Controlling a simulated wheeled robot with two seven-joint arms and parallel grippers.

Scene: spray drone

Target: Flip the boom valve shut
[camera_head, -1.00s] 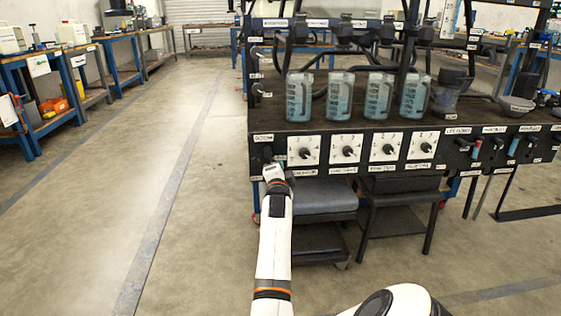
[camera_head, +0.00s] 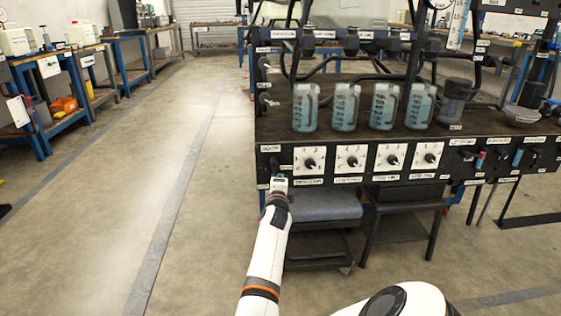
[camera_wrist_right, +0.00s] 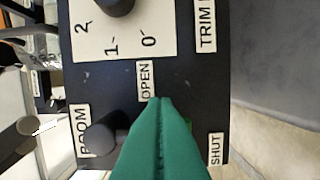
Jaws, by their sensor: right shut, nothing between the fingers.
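The boom valve shows in the right wrist view as a black rounded knob or lever end (camera_wrist_right: 104,138) beside the BOOM label (camera_wrist_right: 83,130). An OPEN label (camera_wrist_right: 145,80) and a SHUT label (camera_wrist_right: 216,149) are on the same black panel. My right gripper (camera_wrist_right: 160,102) has its green fingers shut and empty, in front of the panel and overlapping the valve's edge; contact cannot be told. In the head view my right gripper (camera_head: 278,179) is at the panel's lower left corner. My left gripper is out of view.
Dials (camera_head: 309,161) line the panel right of the valve. Blue-tinted jugs (camera_head: 305,108) stand on the bench (camera_head: 277,126) above. A grey stool (camera_head: 325,206) stands under the panel. The floor (camera_head: 110,220) to the left is clear.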

